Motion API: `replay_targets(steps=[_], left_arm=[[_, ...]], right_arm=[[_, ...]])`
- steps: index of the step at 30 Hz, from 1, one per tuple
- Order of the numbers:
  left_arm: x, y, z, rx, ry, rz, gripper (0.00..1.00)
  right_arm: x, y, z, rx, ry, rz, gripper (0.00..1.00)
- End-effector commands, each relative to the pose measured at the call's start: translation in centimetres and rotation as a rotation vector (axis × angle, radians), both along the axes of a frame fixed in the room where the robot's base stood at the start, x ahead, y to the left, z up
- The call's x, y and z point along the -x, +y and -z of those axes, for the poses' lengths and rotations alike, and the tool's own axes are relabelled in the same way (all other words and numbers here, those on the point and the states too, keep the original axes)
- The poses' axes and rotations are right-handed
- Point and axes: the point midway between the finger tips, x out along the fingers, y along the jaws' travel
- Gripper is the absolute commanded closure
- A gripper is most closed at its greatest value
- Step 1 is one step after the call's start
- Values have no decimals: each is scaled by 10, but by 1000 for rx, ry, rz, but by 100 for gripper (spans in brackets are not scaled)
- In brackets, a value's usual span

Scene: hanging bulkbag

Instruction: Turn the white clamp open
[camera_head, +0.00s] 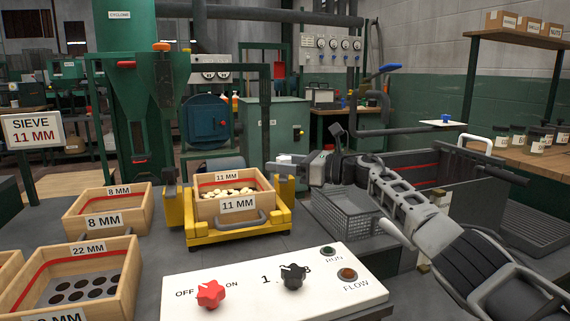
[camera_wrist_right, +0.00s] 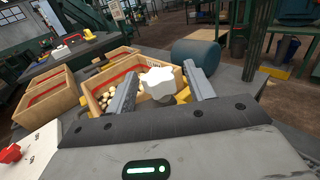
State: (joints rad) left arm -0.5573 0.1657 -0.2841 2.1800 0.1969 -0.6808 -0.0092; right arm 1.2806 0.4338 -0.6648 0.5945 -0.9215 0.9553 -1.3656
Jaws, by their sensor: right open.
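The white clamp is a lobed white knob (camera_wrist_right: 158,82) in the right wrist view, in front of the wooden sieve box. In the head view a small white part (camera_head: 285,158) that looks like it shows at the right rear of the yellow sieve frame (camera_head: 240,233). My right gripper (camera_head: 290,168) is beside it, its arm reaching in from the right. In the wrist view the fingers of my right gripper (camera_wrist_right: 162,90) are apart, with the clamp appearing between them. Whether a finger touches it I cannot tell. My left gripper is out of view.
An 11 MM sieve box (camera_head: 207,208) with pale pieces sits in the yellow frame. Other sieve boxes (camera_head: 105,209) stand at left. A white control panel (camera_head: 220,283) with red and black knobs is in front. A wire basket (camera_head: 345,217) lies below my right arm.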

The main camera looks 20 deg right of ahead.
Motion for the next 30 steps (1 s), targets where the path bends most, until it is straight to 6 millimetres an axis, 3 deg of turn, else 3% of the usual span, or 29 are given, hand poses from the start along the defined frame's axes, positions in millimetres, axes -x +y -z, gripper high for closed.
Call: replay_targets(steps=[8, 21, 30], left_arm=[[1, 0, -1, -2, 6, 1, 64], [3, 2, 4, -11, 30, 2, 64], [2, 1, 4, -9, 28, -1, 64]], right_arm=[[12, -18, 0, 1, 0, 3, 47], [75, -98, 1, 2, 2, 3, 47], [97, -124, 0, 1, 1, 1, 47]])
